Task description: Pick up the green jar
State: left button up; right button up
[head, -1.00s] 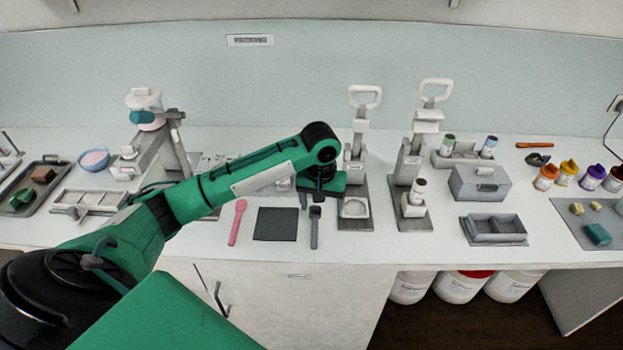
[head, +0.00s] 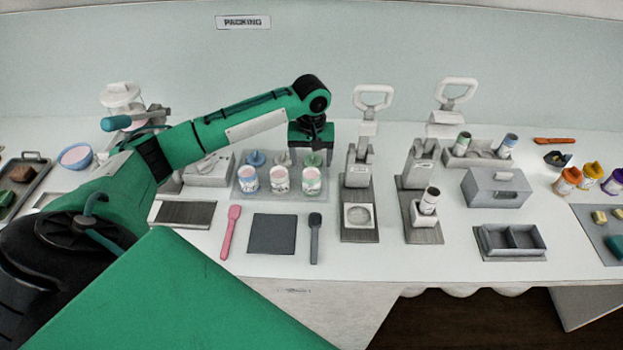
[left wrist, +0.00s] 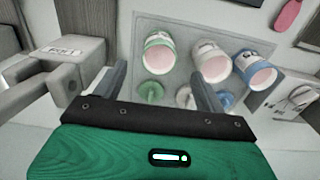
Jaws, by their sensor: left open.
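The green jar (head: 311,185) is the rightmost of three open jars in the head view. It has a white body with green trim and pinkish contents. In the left wrist view the green jar (left wrist: 159,55) is the leftmost, standing beyond the fingers. A loose green lid (left wrist: 151,91) lies nearer, between the fingers in that picture. My left gripper (left wrist: 160,85) is open and empty. In the head view the left gripper (head: 310,150) points down, just behind the green jar and apart from it. Its fingertips are partly hidden there. My right gripper is out of view.
A lever press (head: 358,180) stands close to the right. A dark mat (head: 272,233), pink spatula (head: 230,231) and grey spatula (head: 314,238) lie in front.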

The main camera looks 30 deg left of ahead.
aim_at(311, 179)
pick_arm(q)
notch_tip(311, 179, down, 4)
jog(key=shift+r, duration=0.1)
jog(key=shift+w+a+f+p, duration=0.1)
jog(key=shift+f+p, duration=0.1)
jog(key=shift+p, duration=0.15)
notch_tip(311, 179, down, 4)
jog(key=shift+f+p, duration=0.1)
jog(key=shift+p, duration=0.95)
jog(key=shift+f, duration=0.5)
jog(key=shift+c, duration=0.2)
jog(key=c, duration=1.1)
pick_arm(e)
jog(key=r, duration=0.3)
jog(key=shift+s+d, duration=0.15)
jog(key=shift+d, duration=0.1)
